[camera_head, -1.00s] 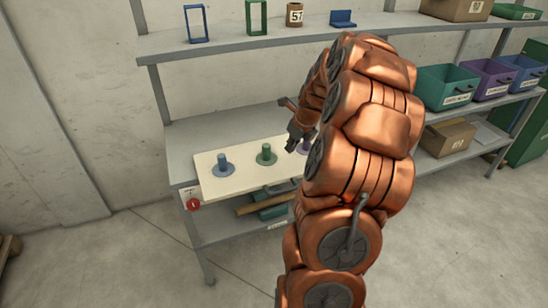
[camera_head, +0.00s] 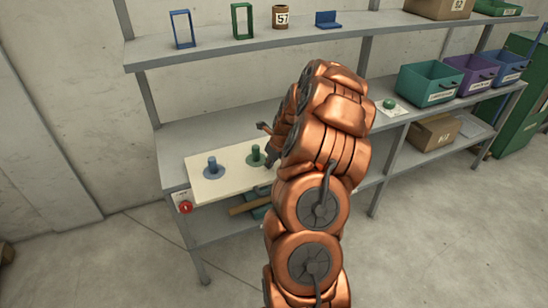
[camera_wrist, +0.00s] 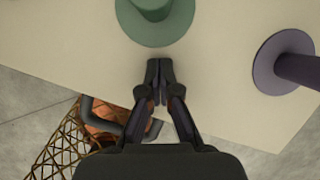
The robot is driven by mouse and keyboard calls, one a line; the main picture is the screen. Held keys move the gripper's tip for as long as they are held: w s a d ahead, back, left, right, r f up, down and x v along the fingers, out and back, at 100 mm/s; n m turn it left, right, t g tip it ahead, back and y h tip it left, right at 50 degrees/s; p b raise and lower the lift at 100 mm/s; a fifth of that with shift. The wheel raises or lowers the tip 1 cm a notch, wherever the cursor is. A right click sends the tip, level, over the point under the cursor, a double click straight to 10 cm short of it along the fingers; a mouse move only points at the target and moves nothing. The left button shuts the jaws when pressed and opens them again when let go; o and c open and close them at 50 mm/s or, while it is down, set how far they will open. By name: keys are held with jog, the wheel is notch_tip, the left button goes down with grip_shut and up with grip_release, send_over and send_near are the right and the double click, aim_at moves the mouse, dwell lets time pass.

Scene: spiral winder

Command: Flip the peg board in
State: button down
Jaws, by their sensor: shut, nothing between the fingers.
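The peg board (camera_head: 232,184) is a cream panel on the middle shelf, its front edge over the shelf's front. It bears a blue peg (camera_head: 212,169) at left and a green peg (camera_head: 255,157) in its middle. A purple peg (camera_wrist: 288,66) shows at right in the wrist view; my arm hides it in the head view. My gripper (camera_head: 269,163) is low over the board, beside the green peg. In the wrist view its closed fingertips (camera_wrist: 160,68) lie over the board just below the green peg's flange, with nothing between them. I cannot tell whether they touch the board.
A red button (camera_head: 185,207) is at the shelf's front left. A green button (camera_head: 388,104) on a white plate is right of my arm. The upper shelf (camera_head: 215,54) overhangs behind, with frames and a brown cup. Teal (camera_head: 430,83) and purple bins stand at right. Open floor lies in front.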

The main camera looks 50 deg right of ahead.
aim_at(262, 162)
jog(key=shift+w+p, duration=0.4)
jog(key=shift+w, duration=1.15)
jog(key=shift+w, duration=0.1)
